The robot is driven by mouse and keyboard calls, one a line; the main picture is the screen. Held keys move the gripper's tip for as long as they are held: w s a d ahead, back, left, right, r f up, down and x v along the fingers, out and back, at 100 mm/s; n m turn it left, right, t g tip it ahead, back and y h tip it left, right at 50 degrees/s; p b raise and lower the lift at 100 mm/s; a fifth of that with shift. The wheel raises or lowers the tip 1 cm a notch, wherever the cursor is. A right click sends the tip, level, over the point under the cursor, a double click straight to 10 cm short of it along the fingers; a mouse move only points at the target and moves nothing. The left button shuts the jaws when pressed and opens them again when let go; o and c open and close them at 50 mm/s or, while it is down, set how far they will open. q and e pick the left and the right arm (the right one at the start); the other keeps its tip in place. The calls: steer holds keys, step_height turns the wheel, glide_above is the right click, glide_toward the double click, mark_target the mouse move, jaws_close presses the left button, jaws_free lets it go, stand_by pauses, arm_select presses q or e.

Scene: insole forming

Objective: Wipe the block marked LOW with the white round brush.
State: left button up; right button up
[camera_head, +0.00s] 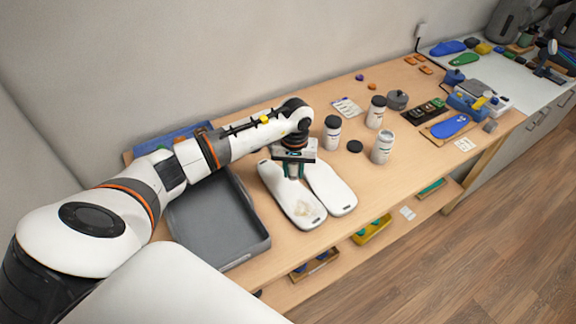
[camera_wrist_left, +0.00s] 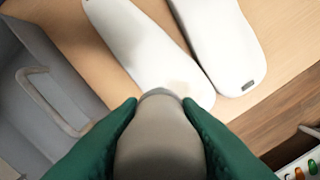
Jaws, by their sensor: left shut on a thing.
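Two white insole-shaped blocks lie side by side on the wooden table. The left block (camera_head: 287,194) has a brownish smudge near its front end, also visible on it in the left wrist view (camera_wrist_left: 150,50). The right block (camera_head: 333,190) looks clean and shows in the wrist view (camera_wrist_left: 222,40). Small dark labels sit at their front ends, too small to read LOW. My left gripper (camera_head: 292,172) is above the left block's back part, its green fingers shut on a rounded greyish thing (camera_wrist_left: 160,140), apparently the white round brush. Its bristles are hidden, so contact is unclear.
An empty grey tray (camera_head: 222,222) lies left of the blocks. White jars with dark lids (camera_head: 332,135) and a loose black lid (camera_head: 355,146) stand to the right. A blue insole (camera_head: 450,126) lies farther right. A yellow bin (camera_head: 372,230) sits on the lower shelf.

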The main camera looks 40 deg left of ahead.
mark_target(297, 178)
arm_select(q)
steer(key=shift+d, duration=0.2)
steer(key=shift+w+d+f+b, duration=0.2)
steer(key=shift+d+f+b, duration=0.2)
steer(key=shift+f, duration=0.3)
step_height(297, 178, down, 2)
steer(key=shift+b, duration=0.5)
steer(key=shift+a+f, duration=0.1)
steer(key=shift+f, duration=0.55)
arm_select(e)
steer(key=shift+w+d+f, duration=0.2)
steer(key=shift+d+f, duration=0.35)
steer(key=shift+f, duration=0.05)
steer(key=shift+w+d+f, duration=0.2)
steer(key=shift+d+f, duration=0.3)
steer(key=shift+f, duration=0.05)
